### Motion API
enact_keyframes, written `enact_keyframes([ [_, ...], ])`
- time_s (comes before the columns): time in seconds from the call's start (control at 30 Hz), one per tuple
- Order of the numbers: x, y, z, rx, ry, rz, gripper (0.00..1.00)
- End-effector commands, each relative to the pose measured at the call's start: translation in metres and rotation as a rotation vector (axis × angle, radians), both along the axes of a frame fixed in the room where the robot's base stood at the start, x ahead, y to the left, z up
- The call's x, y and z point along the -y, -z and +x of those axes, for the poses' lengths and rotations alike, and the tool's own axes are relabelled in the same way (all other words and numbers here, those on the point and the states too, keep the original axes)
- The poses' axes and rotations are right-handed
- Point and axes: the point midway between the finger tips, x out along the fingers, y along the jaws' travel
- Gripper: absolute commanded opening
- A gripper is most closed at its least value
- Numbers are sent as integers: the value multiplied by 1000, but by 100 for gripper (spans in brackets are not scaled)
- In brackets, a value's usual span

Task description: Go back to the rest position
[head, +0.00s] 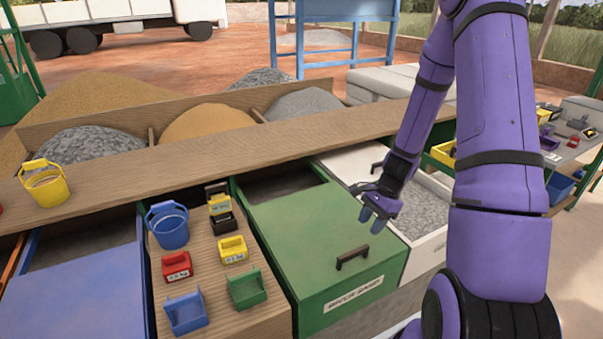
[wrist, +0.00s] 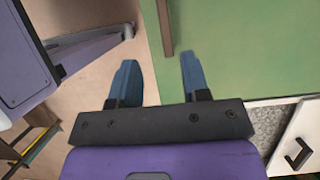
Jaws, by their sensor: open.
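My purple arm comes in from the right in the head view. My gripper (head: 375,213) hangs above the right part of the green river sand bin (head: 290,245), near its lid's right edge. In the wrist view my gripper (wrist: 158,80) has its two blue fingers apart, with nothing between them. The green lid and part of its dark handle (wrist: 166,28) show beyond the fingers. The same handle (head: 352,257) shows in the head view, in front of and below the gripper, apart from it.
A white drawer (head: 425,248) of grey gravel stands right of the green bin. Left are a wooden board (head: 245,315) with small coloured boxes, a blue bucket (head: 170,228) and a blue bin (head: 85,295). A yellow bucket (head: 47,187) stands on the long wooden ledge (head: 270,140).

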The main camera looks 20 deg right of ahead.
Motion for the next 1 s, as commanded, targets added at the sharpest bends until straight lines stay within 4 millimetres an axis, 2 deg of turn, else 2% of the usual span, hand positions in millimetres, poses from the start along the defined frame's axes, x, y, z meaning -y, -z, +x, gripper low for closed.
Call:
enact_keyframes([
  [0.17,-1,-3,1,4,-8,-3,43],
  [0.27,-4,-16,3,27,-46,-17,43],
  [0.37,-11,-41,8,68,-120,-42,43],
  [0.63,-42,-125,8,201,-387,-132,43],
  [0.87,-71,-190,-6,305,-607,-215,43],
  [1.0,-88,-226,-21,365,-739,-269,43],
])
